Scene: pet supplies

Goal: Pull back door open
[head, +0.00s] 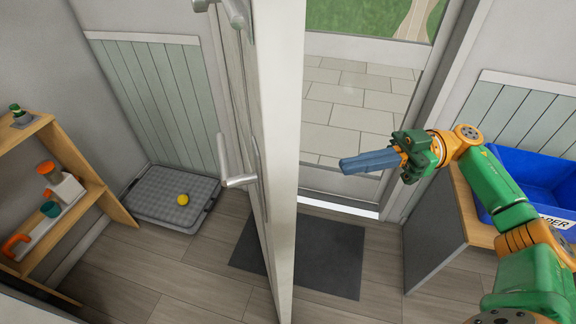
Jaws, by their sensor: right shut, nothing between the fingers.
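The white door (278,120) stands swung inward, with its narrow edge facing me near the middle of the head view. A metal lever handle (238,180) is on its left face, and another metal fitting (232,10) shows higher up. To the right of the door, a white frame (440,90) with clear panes shows paving and grass outside. My right gripper (347,165) has its blue-grey fingers shut and empty. It appears in front of the panes, to the right of the door edge and apart from it. My left gripper is not in view.
A dark mat (338,262) lies on the floor under the door. At right, a blue bin (535,172) sits on a wooden bench (462,205). At left are a wooden shelf (110,207) with small items and a grey tray (150,205) holding a yellow ball (183,200).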

